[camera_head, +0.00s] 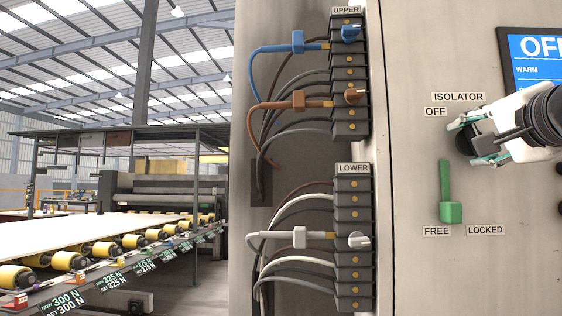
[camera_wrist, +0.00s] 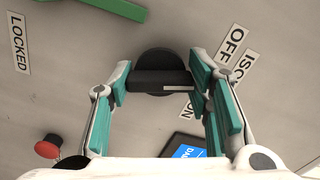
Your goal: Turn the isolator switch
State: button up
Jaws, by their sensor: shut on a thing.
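The isolator switch (camera_head: 463,141) is a round black knob on the pale panel, below the ISOLATOR and OFF labels. In the wrist view the knob (camera_wrist: 160,62) has a raised bar with a white mark on its right half. My gripper (camera_head: 473,142) reaches in from the right and is shut on the bar. In the wrist view its two teal-padded fingers (camera_wrist: 160,80) sit at the bar's two ends. An ON label (camera_wrist: 187,108) is partly hidden by the right finger.
A green lever (camera_head: 450,212) sits below the switch, above the FREE and LOCKED labels. A screen (camera_head: 535,60) starts with "OFF". A red button (camera_wrist: 47,146) shows in the wrist view. Terminal blocks (camera_head: 350,75) with cables stand left; a roller conveyor (camera_head: 90,250) lies beyond.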

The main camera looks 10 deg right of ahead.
jog(key=shift+f+n+b, duration=0.15)
jog(key=shift+n+b, duration=1.15)
jog(key=shift+n, duration=0.6)
jog(key=o, duration=1.2)
jog(key=v, duration=1.2)
